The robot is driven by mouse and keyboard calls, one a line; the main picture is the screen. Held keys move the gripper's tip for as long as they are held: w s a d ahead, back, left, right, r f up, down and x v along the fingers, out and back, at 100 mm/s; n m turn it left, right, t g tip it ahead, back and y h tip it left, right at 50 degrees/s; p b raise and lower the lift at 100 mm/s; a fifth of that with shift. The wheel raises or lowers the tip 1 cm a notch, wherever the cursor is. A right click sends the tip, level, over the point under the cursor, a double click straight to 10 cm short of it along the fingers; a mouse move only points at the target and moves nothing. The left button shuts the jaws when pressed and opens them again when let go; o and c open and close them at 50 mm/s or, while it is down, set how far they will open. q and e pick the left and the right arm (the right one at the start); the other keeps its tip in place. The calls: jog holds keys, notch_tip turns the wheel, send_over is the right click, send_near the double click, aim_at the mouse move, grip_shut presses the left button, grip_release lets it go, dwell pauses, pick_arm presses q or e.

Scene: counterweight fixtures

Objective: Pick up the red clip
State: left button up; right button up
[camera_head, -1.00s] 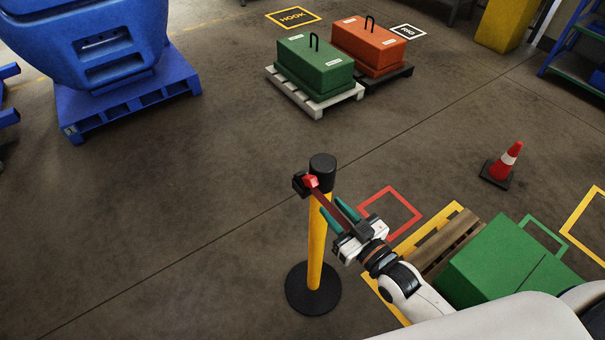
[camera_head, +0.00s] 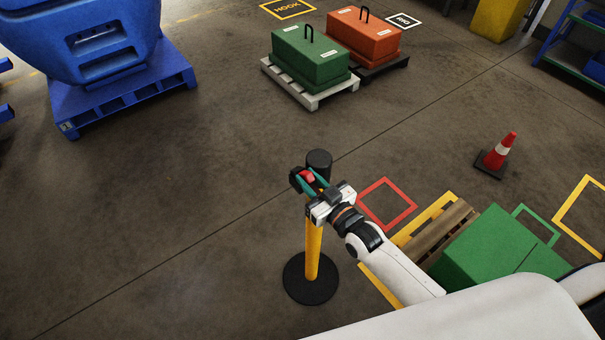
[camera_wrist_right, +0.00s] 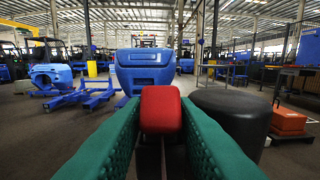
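The red clip (camera_head: 307,176) is at the black head of a yellow stanchion post (camera_head: 312,250), which also has a black cap (camera_head: 319,160). In the right wrist view the clip (camera_wrist_right: 160,109) is straight ahead, between the two green fingers. My right gripper (camera_head: 310,180) is at the clip, with one finger on each side of it. The fingers look open around it; whether they touch its sides is hard to tell. My left gripper is not in view.
A green box (camera_head: 500,250) and a wooden pallet (camera_head: 440,238) lie right of the post. A traffic cone (camera_head: 499,153) stands farther right. Green (camera_head: 308,56) and orange (camera_head: 364,37) weights stand at the back. The floor left of the post is clear.

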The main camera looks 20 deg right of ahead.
aim_at(310, 176)
grip_shut()
jog(key=shift+r, duration=0.1)
notch_tip(310, 176, up, 10)
jog(key=shift+f, duration=0.15)
jog(key=s+d+r+m+h, duration=0.1)
jog(key=s+m+h, duration=0.1)
jog(key=s, duration=0.4)
jog(key=s+d+m+t+h, duration=0.1)
jog(key=s+d+m+h, duration=0.1)
jog(key=s+h, duration=0.2)
jog(key=s, duration=0.3)
jog(key=shift+s+d+r, duration=0.2)
jog(key=shift+d+r, duration=0.1)
jog(key=shift+r, duration=0.05)
